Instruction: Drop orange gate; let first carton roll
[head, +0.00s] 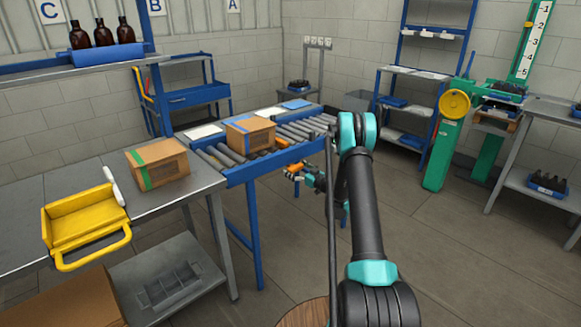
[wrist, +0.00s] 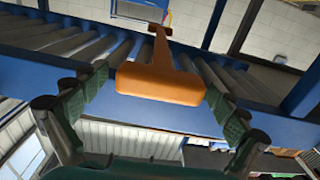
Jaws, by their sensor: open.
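The orange gate handle (wrist: 160,84) is a T-shaped bar at the side of the roller conveyor (head: 240,174). In the wrist view it lies between the two green-padded fingers of my gripper (wrist: 155,95), which are spread with a gap on each side. In the head view my gripper (head: 299,174) is small beside the conveyor's near side, by an orange part. A brown carton (head: 248,135) sits on the rollers, with an orange piece (head: 282,142) just right of it. I cannot see a carton in the wrist view.
A carton with green tape (head: 170,168) and a yellow tray (head: 85,222) stand on the grey table at left. Bare rollers (head: 300,130) lie right of the carton on the conveyor. Amber bottles (head: 103,35) stand on a shelf. Open floor lies at right.

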